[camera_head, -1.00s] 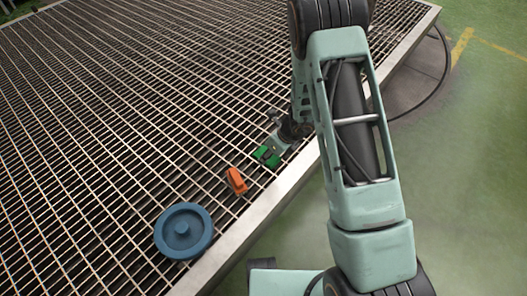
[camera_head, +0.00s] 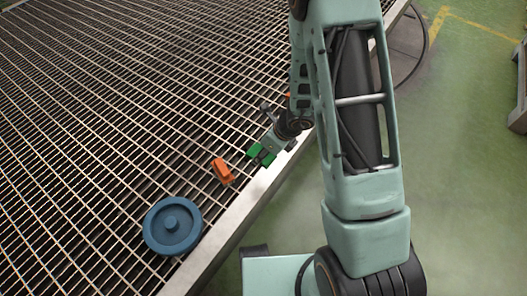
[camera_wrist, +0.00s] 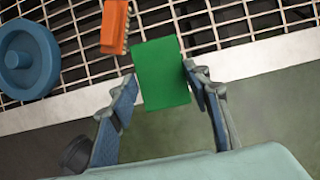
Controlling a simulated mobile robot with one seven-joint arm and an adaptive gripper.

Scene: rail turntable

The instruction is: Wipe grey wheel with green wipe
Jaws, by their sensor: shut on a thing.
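A blue wheel (camera_head: 160,228) with a round hub lies flat on the metal grating at the lower left; no grey wheel shows. It also shows at the left of the wrist view (camera_wrist: 40,75). My gripper (camera_head: 268,151) is near the grating's right-hand edge, up and right of the wheel. It is shut on the green wipe (camera_head: 258,155). In the wrist view the green wipe (camera_wrist: 162,75) sits between the two fingers (camera_wrist: 162,82) and sticks out past their tips. The wipe is apart from the wheel.
A small orange tool (camera_head: 223,171) lies on the grating (camera_head: 100,110) between the wipe and the wheel. A pale metal rim (camera_head: 235,220) edges the grating. Green floor (camera_head: 460,190) lies beyond the rim. The grating left of the wheel and orange tool is clear.

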